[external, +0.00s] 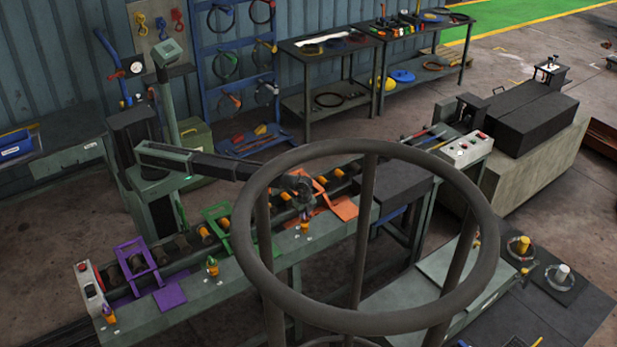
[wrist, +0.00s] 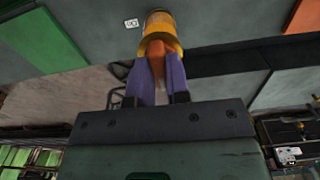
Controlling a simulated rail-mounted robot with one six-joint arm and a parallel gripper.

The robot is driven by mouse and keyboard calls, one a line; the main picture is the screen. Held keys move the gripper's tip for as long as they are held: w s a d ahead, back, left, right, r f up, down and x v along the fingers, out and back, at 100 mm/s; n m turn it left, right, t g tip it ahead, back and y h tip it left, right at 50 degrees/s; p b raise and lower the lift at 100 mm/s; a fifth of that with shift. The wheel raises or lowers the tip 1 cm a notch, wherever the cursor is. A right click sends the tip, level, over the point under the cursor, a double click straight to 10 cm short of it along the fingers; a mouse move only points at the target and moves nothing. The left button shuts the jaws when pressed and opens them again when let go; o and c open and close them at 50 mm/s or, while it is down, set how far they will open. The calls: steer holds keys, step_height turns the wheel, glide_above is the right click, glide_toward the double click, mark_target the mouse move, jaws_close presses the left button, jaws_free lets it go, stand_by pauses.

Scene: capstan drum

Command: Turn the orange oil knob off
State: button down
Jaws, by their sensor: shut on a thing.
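The orange oil knob (wrist: 157,56) shows in the wrist view as an orange lever below a yellow round base (wrist: 160,30). My gripper (wrist: 159,68) is shut on it, with one purple finger on each side. In the external view the yellow base (external: 305,226) of this knob stands on the bench top, in front of the orange frame (external: 345,207). My gripper (external: 304,208) is right above it there, and its fingers are small and hard to make out. Part of the lever is hidden between the fingers.
A large dark ring on posts (external: 368,322) fills the foreground. A control box (external: 467,150) stands at right.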

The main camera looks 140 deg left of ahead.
steer(key=shift+n, duration=0.3)
steer(key=c, duration=1.1)
jaws_free()
step_height(320, 180, up, 11)
steer(key=p, duration=1)
steer(key=shift+p, duration=0.4)
steer(key=shift+f, duration=0.1)
